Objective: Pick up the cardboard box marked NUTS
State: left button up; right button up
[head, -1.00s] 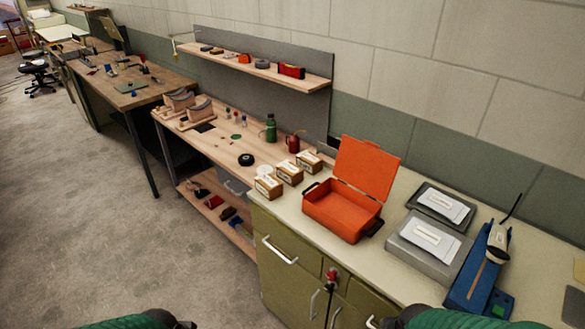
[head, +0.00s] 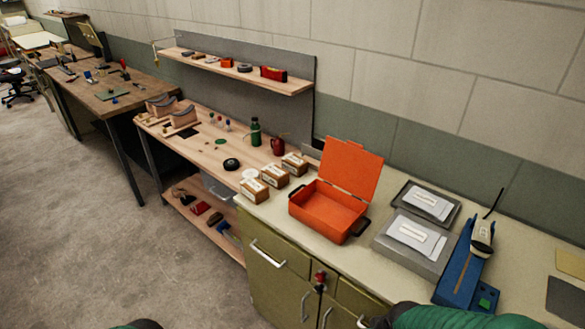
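Three small cardboard boxes with white labels stand in a row left of the orange case: a near one (head: 255,191), a middle one (head: 274,176) and a far one (head: 294,164). Their label text is too small to read, so I cannot tell which is marked NUTS. My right arm shows at the bottom right, with dark gripper parts (head: 374,322) at the lower edge; its fingers are not clear. A small piece of my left arm shows at the bottom left, and its gripper is out of view. Neither arm is near the boxes.
An open, empty orange case (head: 329,208) stands right of the boxes on the cream cabinet top (head: 405,286). Grey cases (head: 415,243) and a blue tool stand (head: 462,270) lie farther right. A wooden bench (head: 205,158) with a black round object (head: 231,164) and bottles adjoins on the left.

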aim_at(296, 166)
jog(key=i+j+u, duration=1)
jog(key=i, duration=0.3)
jog(key=i+u, duration=0.15)
jog(key=i, duration=0.95)
